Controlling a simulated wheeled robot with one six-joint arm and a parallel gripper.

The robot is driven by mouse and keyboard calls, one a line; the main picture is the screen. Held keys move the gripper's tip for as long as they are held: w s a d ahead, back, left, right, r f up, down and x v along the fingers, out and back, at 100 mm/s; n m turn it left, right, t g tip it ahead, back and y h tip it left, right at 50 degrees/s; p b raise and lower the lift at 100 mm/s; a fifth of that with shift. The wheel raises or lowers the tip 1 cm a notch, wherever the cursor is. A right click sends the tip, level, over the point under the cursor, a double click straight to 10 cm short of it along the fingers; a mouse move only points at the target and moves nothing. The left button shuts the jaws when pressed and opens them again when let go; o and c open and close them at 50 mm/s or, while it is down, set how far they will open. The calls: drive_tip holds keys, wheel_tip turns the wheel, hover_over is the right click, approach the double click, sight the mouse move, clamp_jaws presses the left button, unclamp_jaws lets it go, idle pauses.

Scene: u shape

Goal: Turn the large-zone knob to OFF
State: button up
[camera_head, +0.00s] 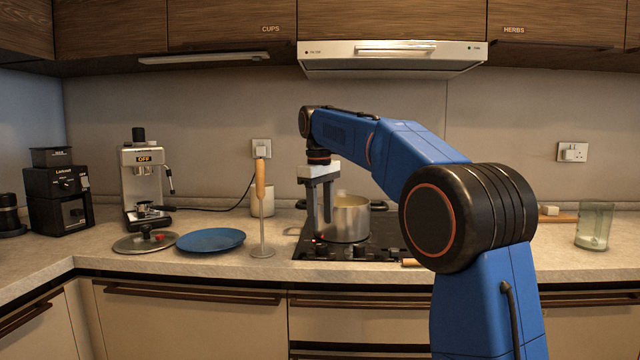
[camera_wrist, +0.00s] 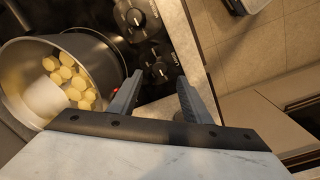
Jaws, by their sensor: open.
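The black hob (camera_head: 384,244) has a row of dark knobs along its front edge. The wrist view shows one knob (camera_wrist: 160,70) just beyond my fingertips and another knob (camera_wrist: 135,17) farther up. I cannot read which one is marked for the large zone. My gripper (camera_head: 319,228) points down over the hob's front left, beside the pot. In the wrist view my gripper (camera_wrist: 160,77) is open and empty, its two fingers on either side of the nearer knob's line. I cannot tell whether they touch it. Other knobs are hidden in the wrist view.
A steel pot (camera_head: 345,220) with pale yellow pieces stands on the hob, close to my fingers. A red light (camera_wrist: 116,89) glows near it. A standing tool with a wooden handle (camera_head: 261,180), a blue plate (camera_head: 210,240) and a lid (camera_head: 144,242) are left of the hob.

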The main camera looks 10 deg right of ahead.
wheel_tip(320, 180, up, 10)
drive_tip(key=shift+s+a+r, duration=0.15)
drive_tip(key=shift+a, duration=0.05)
drive_tip(key=shift+s, duration=0.15)
idle(0.4)
drive_tip(key=s+d+f+m+t, duration=0.1)
drive_tip(key=s+d+f, duration=0.1)
drive_tip(key=s+f, duration=0.35)
drive_tip(key=s+d+f+m+t, duration=0.1)
drive_tip(key=s+d+f+m, duration=0.1)
drive_tip(key=s, duration=0.7)
drive_tip(key=s+d+f+m, duration=0.15)
drive_tip(key=s+f, duration=0.25)
drive_tip(key=s, duration=0.4)
drive_tip(key=s+d+f+m+t, duration=0.1)
drive_tip(key=s+f, duration=0.9)
drive_tip(key=f, duration=0.2)
drive_tip(key=s+d+f+m+t, duration=0.1)
drive_tip(key=s+f+m, duration=0.1)
drive_tip(key=s+f, duration=0.8)
wheel_tip(320, 180, down, 2)
drive_tip(key=shift+f, duration=0.25)
